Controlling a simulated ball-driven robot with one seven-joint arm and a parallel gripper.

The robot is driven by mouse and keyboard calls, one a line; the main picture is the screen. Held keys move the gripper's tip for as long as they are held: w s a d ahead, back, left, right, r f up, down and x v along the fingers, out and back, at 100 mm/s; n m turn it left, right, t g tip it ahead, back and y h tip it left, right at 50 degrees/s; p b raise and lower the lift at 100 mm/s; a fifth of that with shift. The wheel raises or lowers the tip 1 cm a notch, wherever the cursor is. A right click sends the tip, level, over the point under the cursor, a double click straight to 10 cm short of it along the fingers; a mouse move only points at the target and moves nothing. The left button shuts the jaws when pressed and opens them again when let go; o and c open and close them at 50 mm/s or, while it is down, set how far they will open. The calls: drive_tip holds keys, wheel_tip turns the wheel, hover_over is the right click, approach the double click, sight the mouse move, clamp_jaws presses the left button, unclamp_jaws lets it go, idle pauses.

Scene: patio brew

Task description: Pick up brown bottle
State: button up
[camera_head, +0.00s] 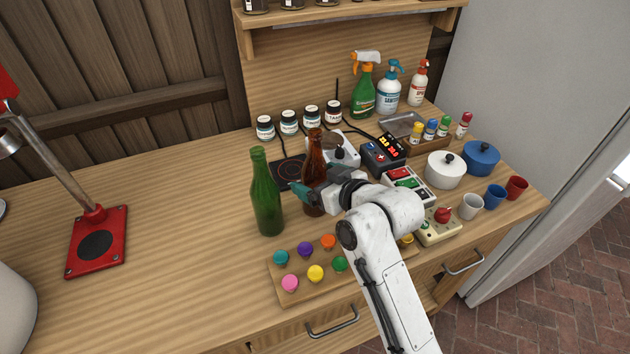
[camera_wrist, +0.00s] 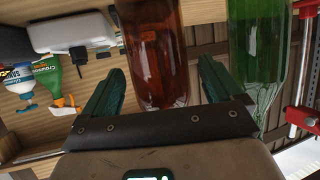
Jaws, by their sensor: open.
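The brown bottle (camera_head: 315,160) stands upright on the wooden counter, just right of a green bottle (camera_head: 266,195). My gripper (camera_head: 302,192) is at the brown bottle's lower body in the head view. In the wrist view the gripper (camera_wrist: 160,95) is open, with one green-padded finger on each side of the brown bottle (camera_wrist: 155,45). The bottle appears between or just beyond the fingers, and I cannot tell whether they touch it. The green bottle (camera_wrist: 257,50) shows just outside the right finger in the wrist view. My wrist hides part of the brown bottle's base in the head view.
A board with colored knobs (camera_head: 275,288) lies in front of the bottles. A black hot plate (camera_head: 288,171) lies behind them. Electronic boxes, a white pot (camera_head: 446,170) and cups stand to the right. A red stand (camera_head: 97,240) is at left, with clear counter between.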

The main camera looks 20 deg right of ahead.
drive_tip(key=shift+w+a+f, duration=0.25)
drive_tip(key=shift+w, duration=0.35)
drive_tip(key=shift+c, duration=0.2)
drive_tip(key=c, duration=1.2)
drive_tip(key=shift+r, duration=0.1)
